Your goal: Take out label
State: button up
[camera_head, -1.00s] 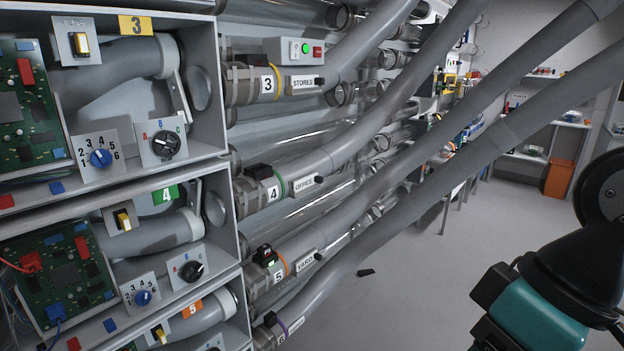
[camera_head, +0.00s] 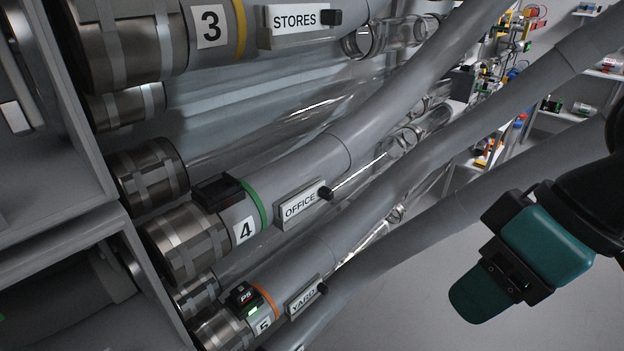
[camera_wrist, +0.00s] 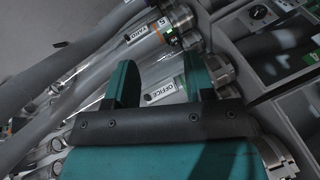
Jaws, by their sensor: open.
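White labels sit in holders with black knobs on grey tubes. In the head view the STORES label (camera_head: 294,20) is on tube 3, the OFFICE label (camera_head: 299,205) on tube 4 and the YARD label (camera_head: 304,297) on tube 5. My teal gripper (camera_head: 478,292) is at the right, apart from the labels in the picture. In the wrist view its two fingers (camera_wrist: 160,68) are spread and empty. The OFFICE label (camera_wrist: 162,91) shows between them, farther off. The YARD label (camera_wrist: 131,38) is above. Whether a finger is near any label in depth is unclear.
Thick grey hoses (camera_head: 440,160) cross diagonally between the tube rack and my gripper. Grey cabinet compartments (camera_head: 50,120) stand at the left. A black module with a green light (camera_head: 245,298) sits on tube 5. Shelves with small items are at the back right. Floor at lower right is clear.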

jog(key=w+a+f+n+t+y+b, duration=0.2)
jog(key=w+a+f+n+t+y, duration=0.15)
jog(key=w, duration=0.65)
jog(key=t+y+b, duration=0.2)
jog(key=t+y, duration=0.1)
jog(key=t, duration=0.1)
send_near(331, 192)
jog(key=shift+m+t, duration=0.35)
jog(key=p+x, duration=0.6)
jog(key=x, duration=0.3)
jog(key=shift+s+f, duration=0.1)
jog(key=shift+s, duration=0.1)
jog(key=shift+w+a+f, duration=0.15)
jog(key=shift+a+f, duration=0.05)
grip_shut()
jog(key=shift+r, duration=0.1)
